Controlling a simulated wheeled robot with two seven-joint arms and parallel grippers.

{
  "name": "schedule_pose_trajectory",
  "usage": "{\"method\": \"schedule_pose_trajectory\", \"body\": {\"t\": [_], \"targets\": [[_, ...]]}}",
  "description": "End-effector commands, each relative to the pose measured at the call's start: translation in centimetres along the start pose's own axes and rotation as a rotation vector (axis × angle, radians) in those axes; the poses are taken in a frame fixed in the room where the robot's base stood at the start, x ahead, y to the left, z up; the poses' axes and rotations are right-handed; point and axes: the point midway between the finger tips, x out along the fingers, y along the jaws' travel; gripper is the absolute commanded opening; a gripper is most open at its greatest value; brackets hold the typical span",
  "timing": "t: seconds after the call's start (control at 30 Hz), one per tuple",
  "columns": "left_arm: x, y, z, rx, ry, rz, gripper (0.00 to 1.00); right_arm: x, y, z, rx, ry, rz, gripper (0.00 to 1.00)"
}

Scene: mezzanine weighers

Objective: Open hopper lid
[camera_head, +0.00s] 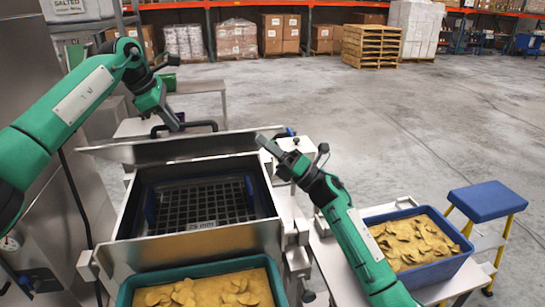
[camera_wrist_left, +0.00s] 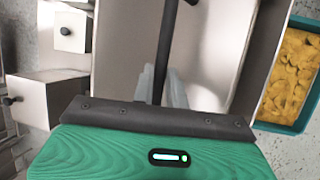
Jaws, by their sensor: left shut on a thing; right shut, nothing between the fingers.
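The steel hopper (camera_head: 195,243) stands in the middle of the head view, its mouth uncovered, showing a dark grate (camera_head: 205,203) inside. Its steel lid (camera_head: 185,149) is at the far side, swung clear of the mouth and seen at a steep angle. A black bar handle (camera_head: 200,125) is on the lid. My left gripper (camera_head: 174,122) is shut on the handle; in the left wrist view the bar (camera_wrist_left: 170,45) runs between the fingers (camera_wrist_left: 162,88). My right gripper (camera_head: 268,145) is shut and empty, near the hopper's far right corner.
A green crate of chips (camera_head: 200,270) is in front of the hopper. A blue crate of chips (camera_head: 466,246) stands on a bench at right, beside a blue-topped step stool (camera_head: 486,201). A steel cabinet is at left. Open floor (camera_head: 400,110) lies behind; pallets stand far back.

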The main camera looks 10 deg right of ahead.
Motion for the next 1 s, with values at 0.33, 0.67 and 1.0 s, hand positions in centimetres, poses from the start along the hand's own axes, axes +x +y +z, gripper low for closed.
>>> {"method": "schedule_pose_trajectory", "body": {"t": [0.33,0.67,1.0], "targets": [[0.6,0.0,-0.5,-0.006,0.008,-0.001,0.0,0.2,0.0,0.3,0.0,0.0,0.0,0.0],[0.7,0.0,-0.5,-0.006,0.009,-0.003,0.0,1.7,0.1,1.9,-0.002,-0.001,0.001,0.0],[0.8,-0.4,0.0,0.001,0.005,-0.016,0.19,2.1,0.1,2.7,-0.003,-0.01,-0.002,0.0]]}}
